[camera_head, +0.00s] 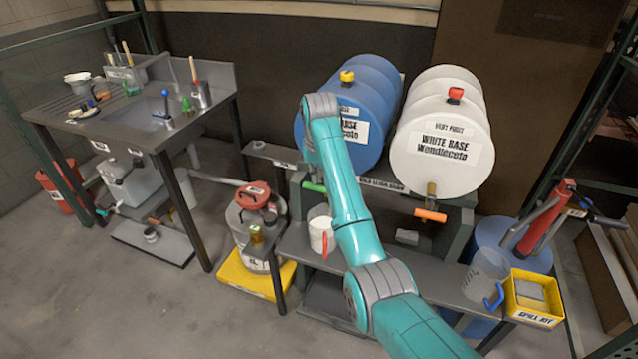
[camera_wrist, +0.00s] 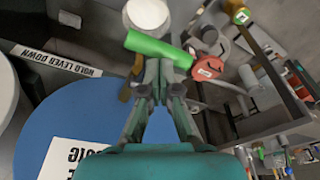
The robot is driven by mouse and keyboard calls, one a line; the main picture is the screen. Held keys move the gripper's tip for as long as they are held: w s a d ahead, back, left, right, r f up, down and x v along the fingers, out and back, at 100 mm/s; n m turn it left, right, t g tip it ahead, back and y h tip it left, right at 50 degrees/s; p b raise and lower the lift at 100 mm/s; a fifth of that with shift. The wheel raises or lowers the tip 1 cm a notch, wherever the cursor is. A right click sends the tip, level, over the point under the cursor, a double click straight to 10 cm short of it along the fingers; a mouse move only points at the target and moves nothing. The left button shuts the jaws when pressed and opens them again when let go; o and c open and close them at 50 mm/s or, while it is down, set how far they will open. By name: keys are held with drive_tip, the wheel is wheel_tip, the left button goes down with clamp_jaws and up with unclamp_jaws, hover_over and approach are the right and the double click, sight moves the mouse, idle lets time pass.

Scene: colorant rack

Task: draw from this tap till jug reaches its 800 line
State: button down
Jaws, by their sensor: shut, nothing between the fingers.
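A clear jug (camera_head: 321,232) with whitish contents and a red handle stands upright on the bench below the blue drum (camera_head: 378,85). Its marks are too small to read, so I cannot tell its level. In the wrist view its white round mouth (camera_wrist: 147,14) shows beyond the green tap lever (camera_wrist: 158,48). The lever (camera_head: 313,187) also shows above the jug in the head view. My gripper (camera_wrist: 160,78) is shut and empty, its tips close to the green lever; I cannot tell if they touch it. My arm hides the gripper in the head view.
A white drum (camera_head: 437,125) with an orange tap lever (camera_head: 430,215) lies to the right. An empty jug (camera_head: 487,273) with a blue handle and a yellow bin (camera_head: 534,297) stand at the bench's right. A red-lidded container (camera_head: 254,215) stands left. A "HOLD LEVER DOWN" label (camera_wrist: 55,60) shows.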

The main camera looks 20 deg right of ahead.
drive_tip(key=shift+r, duration=0.4)
drive_tip(key=shift+r, duration=2.5)
drive_tip(key=shift+s, duration=0.1)
